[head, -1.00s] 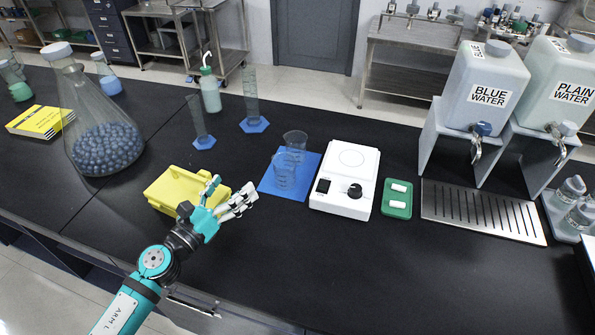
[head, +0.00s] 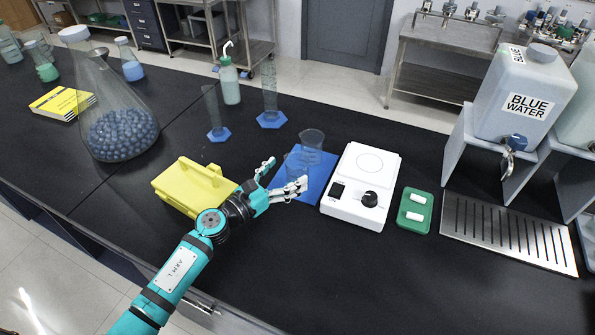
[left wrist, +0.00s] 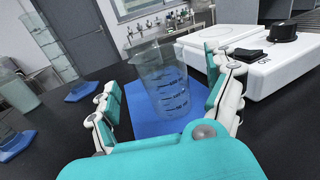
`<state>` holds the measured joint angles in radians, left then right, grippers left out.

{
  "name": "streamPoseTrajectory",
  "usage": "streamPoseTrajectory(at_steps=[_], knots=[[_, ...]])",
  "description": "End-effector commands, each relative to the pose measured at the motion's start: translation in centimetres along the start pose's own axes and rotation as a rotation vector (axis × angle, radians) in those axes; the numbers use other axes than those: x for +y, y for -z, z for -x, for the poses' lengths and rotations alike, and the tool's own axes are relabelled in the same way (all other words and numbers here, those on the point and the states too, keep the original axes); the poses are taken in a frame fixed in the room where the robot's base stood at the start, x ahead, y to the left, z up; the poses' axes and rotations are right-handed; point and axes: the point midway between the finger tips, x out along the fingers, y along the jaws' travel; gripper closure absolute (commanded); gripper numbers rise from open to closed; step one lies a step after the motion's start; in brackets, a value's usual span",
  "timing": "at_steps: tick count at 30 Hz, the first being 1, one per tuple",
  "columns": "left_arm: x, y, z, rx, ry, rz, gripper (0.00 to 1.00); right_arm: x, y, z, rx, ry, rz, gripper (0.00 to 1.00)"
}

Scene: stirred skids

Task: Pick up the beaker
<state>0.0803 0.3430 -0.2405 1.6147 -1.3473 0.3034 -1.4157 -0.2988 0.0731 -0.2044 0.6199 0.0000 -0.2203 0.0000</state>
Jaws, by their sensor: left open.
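My right gripper is not in view.
A white stirrer hotplate (head: 361,187) stands right of the mat, with a green tray (head: 415,211) beyond. A yellow case (head: 190,184) lies close left of my left gripper. Two graduated cylinders (head: 213,112) (head: 270,95) stand behind. The front right bench top is clear.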

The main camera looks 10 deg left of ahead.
Motion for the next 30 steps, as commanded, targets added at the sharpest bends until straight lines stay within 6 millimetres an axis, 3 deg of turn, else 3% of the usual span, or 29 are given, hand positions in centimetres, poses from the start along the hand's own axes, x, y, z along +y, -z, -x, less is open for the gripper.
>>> streamPoseTrajectory(at_steps=[8, 17, 30], knots=[[-0.2, -0.1, -4.1, -0.003, -0.001, 0.004, 0.13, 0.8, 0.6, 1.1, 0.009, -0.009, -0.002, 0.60], [-0.2, 0.1, -4.6, -0.001, 0.000, 0.002, 0.13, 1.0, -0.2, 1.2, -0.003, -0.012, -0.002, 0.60], [-0.2, 0.1, -4.6, -0.001, 0.000, 0.002, 0.69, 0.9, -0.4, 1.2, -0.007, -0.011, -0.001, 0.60]])
